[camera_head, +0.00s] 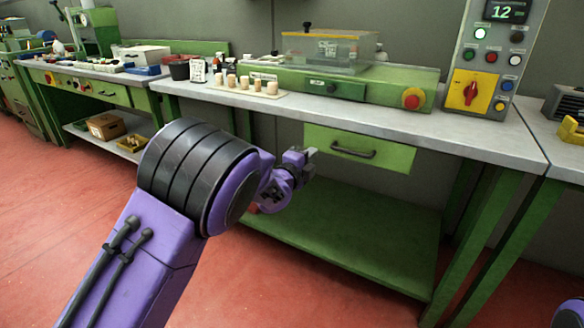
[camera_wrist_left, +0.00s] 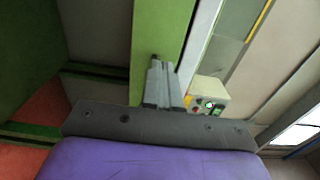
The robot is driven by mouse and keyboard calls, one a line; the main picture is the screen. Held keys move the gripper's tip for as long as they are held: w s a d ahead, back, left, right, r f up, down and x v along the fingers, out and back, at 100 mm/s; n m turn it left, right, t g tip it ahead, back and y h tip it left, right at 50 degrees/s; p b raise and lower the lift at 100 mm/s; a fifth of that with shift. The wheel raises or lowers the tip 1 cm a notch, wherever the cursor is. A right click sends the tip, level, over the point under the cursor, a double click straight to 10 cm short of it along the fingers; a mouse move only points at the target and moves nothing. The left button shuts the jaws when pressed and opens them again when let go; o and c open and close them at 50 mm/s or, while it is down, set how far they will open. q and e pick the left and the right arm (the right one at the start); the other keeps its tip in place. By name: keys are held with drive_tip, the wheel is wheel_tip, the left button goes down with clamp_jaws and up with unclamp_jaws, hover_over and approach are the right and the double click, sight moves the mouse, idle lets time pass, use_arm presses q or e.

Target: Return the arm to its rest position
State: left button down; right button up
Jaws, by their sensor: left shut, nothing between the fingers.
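My left arm comes in from the lower left of the head view. Its gripper (camera_head: 310,153) is in front of the workbench, just left of the green drawer (camera_head: 358,149) and below the worktop edge. In the left wrist view the gripper fingers (camera_wrist_left: 161,84) are together with nothing between them. Several cork stoppers (camera_head: 244,82) stand on a light board on the worktop, behind and above the gripper, well apart from it. My right gripper does not show in either view.
The grey worktop (camera_head: 400,122) carries a green machine (camera_head: 390,84) with a clear cover. A control panel (camera_head: 490,55) stands at the right. A green lower shelf (camera_head: 350,235) lies below the arm's end. The red floor (camera_head: 280,290) in front is clear.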

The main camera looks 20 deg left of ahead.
use_arm(q)
drive_tip(key=s+a+f+n+g+y, duration=0.2)
drive_tip(key=s+a+f+n+g, duration=0.15)
drive_tip(key=s+f+n, duration=0.65)
drive_tip(key=s+a+f+n+g+y, duration=0.2)
drive_tip(key=s+a+f+n+y, duration=0.15)
drive_tip(key=s+f+n, duration=0.7)
drive_tip(key=s+f+n+g, duration=0.2)
drive_tip(key=s+f+g, duration=0.1)
drive_tip(key=s+f, duration=0.55)
drive_tip(key=s+f+n+g, duration=0.25)
drive_tip(key=s+f, duration=0.25)
drive_tip(key=s, duration=0.7)
drive_tip(key=s+f+n+g, duration=0.1)
drive_tip(key=s+f+g, duration=0.3)
drive_tip(key=s+f, duration=0.45)
wheel_tip(320, 180, up, 22)
drive_tip(key=p, duration=1.9)
drive_tip(key=shift+s+f, duration=0.25)
drive_tip(key=shift+s, duration=0.1)
